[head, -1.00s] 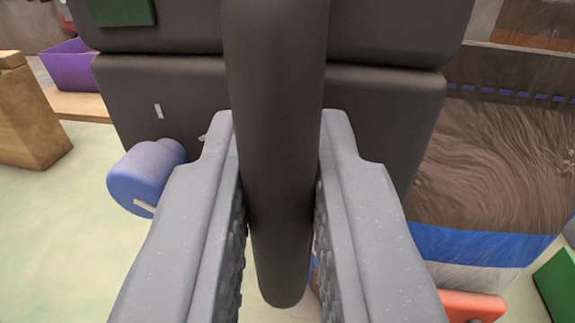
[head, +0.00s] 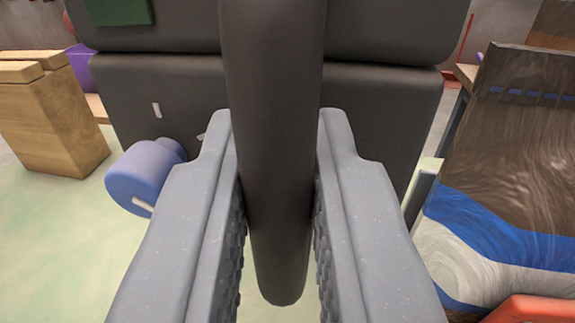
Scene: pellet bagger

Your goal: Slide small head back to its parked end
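The small head appears to be the dark grey block (head: 385,110) filling the middle of the view, with a seam across it. A dark round bar handle (head: 275,130) stands in front of it, its rounded lower end towards me. My gripper (head: 277,150) is shut on this handle, a grey finger against each side. A blue round knob (head: 140,177) with a white mark sticks out at the block's lower left. A green patch (head: 120,10) sits at its top left. The rail and its ends are not visible.
A brown bag (head: 520,140) with a blue and white lower band stands close at the right. An orange-red part (head: 535,308) is below it. A wooden block (head: 55,120) and a purple bin (head: 82,65) are at the left. Pale green surface (head: 50,230) lies clear at lower left.

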